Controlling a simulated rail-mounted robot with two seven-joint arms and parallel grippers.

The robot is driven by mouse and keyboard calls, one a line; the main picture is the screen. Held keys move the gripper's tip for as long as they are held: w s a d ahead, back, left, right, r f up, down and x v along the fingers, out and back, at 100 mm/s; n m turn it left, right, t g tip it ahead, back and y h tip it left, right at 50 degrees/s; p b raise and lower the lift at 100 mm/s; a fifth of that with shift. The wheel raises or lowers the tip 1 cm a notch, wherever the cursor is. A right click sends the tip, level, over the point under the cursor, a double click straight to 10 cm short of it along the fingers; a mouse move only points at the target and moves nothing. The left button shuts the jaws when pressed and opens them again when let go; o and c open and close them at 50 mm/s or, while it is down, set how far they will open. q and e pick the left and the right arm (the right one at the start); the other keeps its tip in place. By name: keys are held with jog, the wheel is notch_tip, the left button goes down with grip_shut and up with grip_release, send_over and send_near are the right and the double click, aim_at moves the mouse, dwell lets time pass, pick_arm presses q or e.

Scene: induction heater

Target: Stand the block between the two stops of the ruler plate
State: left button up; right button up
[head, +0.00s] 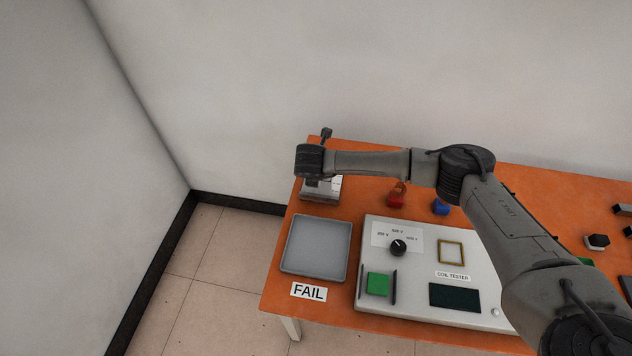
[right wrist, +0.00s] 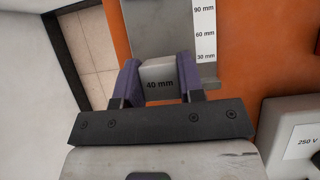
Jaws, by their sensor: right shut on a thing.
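A grey block marked "40 mm" (right wrist: 158,84) sits between the two purple fingers of my right gripper (right wrist: 159,86) in the right wrist view. The gripper is shut on it. The ruler plate (right wrist: 160,28), grey with a white scale marked 30, 60 and 90 mm, lies just beyond and under the block. Whether the block touches the plate, and where its stops are, I cannot tell. In the head view the plate (head: 322,188) shows partly at the table's back left corner, under my right wrist, which hides the gripper and block. My left gripper is not in view.
The orange table (head: 277,272) holds a grey FAIL tray (head: 315,248) and a white coil tester (head: 415,290) with knob and green button. A red object (head: 396,200) and a blue object (head: 440,207) stand behind the tester. Walls are close behind the table and at left.

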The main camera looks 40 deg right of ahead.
jog(key=shift+a+f+b, duration=0.15)
jog(key=shift+f+b, duration=0.15)
jog(key=shift+f, duration=1.75)
jog(key=shift+f, duration=0.1)
jog(key=o, duration=0.9)
jog(key=shift+o, duration=0.2)
jog(key=shift+r, duration=0.3)
jog(key=p+v, duration=0.1)
jog(key=v, duration=1)
jog(key=shift+s+a+r+p, duration=0.15)
jog(key=shift+a+r+p, duration=0.1)
jog(key=shift+p, duration=0.1)
